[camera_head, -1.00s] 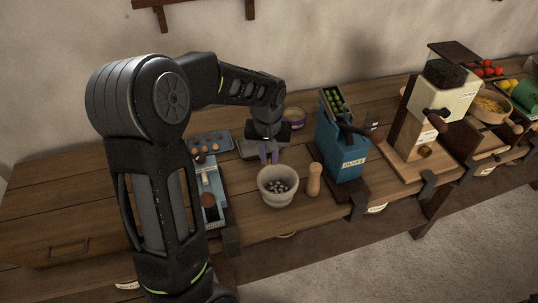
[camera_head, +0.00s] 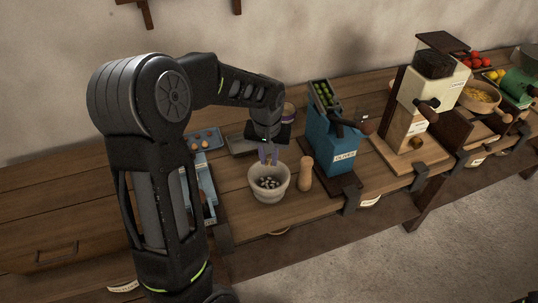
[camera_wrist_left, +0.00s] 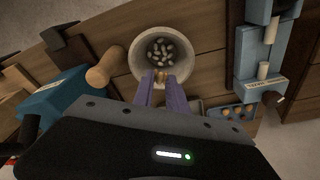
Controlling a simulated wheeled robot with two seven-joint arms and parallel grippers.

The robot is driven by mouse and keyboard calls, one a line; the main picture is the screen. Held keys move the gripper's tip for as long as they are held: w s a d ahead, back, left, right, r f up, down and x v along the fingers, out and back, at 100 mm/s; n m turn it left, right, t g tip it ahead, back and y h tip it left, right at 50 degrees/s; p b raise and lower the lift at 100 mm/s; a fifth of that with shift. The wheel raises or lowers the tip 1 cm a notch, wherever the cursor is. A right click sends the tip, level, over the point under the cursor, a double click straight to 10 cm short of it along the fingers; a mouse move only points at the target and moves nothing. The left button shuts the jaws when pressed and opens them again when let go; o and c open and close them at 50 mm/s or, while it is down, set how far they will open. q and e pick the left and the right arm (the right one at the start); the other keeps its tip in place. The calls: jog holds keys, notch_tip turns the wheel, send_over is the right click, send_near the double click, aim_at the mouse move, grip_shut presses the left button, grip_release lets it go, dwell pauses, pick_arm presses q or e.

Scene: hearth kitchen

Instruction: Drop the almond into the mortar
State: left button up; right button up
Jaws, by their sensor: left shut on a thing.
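The stone mortar (camera_head: 257,191) stands on the wooden counter, with several pale nuts in its bowl. It also shows in the left wrist view (camera_wrist_left: 136,68). My left gripper (camera_head: 268,161) points down just above the mortar's back rim. In the left wrist view its two purple fingers (camera_wrist_left: 160,82) reach over the near rim. They are shut on a small brown almond (camera_wrist_left: 160,76) at their tips, mostly hidden between them. My right gripper is not in view.
A wooden pestle (camera_head: 305,174) stands just right of the mortar, and the blue olive press (camera_head: 335,150) is beyond it. A blue device (camera_wrist_left: 258,65) and a tray of small brown pieces (camera_head: 205,140) are at the left. Bare counter lies at far left.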

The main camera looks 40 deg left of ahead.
pick_arm(q)
jog(key=shift+f+b, duration=1.35)
jog(key=shift+f, duration=0.75)
jog(key=o, duration=0.9)
jog(key=shift+r, duration=0.15)
notch_tip(320, 180, up, 9)
jog(key=p, duration=0.6)
